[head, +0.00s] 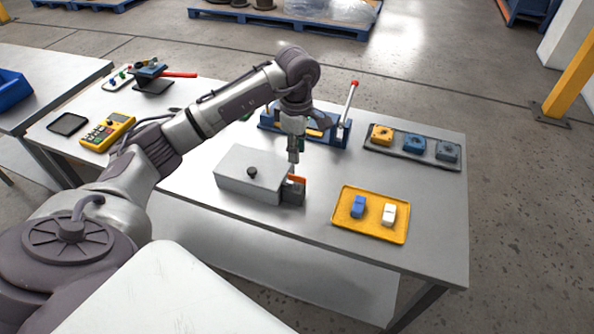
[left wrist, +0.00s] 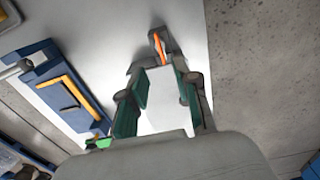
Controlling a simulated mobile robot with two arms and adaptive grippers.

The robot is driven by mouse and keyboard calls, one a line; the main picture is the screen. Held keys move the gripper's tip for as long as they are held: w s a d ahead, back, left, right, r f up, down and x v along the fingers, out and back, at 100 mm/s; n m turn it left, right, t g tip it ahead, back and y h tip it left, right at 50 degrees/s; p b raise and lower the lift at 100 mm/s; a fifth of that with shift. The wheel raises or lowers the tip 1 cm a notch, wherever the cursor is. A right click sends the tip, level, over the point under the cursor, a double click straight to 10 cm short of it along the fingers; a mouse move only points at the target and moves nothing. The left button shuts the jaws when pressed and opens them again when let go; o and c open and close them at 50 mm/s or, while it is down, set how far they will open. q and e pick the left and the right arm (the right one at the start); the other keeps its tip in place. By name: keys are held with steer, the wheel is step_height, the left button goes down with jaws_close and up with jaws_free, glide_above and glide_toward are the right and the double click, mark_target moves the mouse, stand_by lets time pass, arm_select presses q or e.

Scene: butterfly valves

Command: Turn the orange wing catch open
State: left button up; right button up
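The orange wing catch (head: 298,179) sits on a dark block at the right end of a grey metal box (head: 250,172) on the table. A black knob (head: 252,172) stands on the box top. My left gripper (head: 294,159) points down just above the catch. In the left wrist view its green-padded fingers (left wrist: 164,78) are apart, with nothing gripped between them. The orange catch (left wrist: 158,46) shows as a thin strip just beyond the fingertips; I cannot tell whether they touch it. My right gripper is not in view.
A yellow tray (head: 343,222) with a blue and a white piece lies to the right. Behind it is a dark tray (head: 372,153) with several valve-like parts. A blue fixture (head: 335,137) with a red-tipped lever stands behind my gripper. A yellow meter (head: 108,131) lies at left.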

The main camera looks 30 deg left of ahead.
mark_target(297, 176)
arm_select(q)
step_height(297, 176, down, 9)
steer(key=shift+p, duration=1.1)
jaws_close()
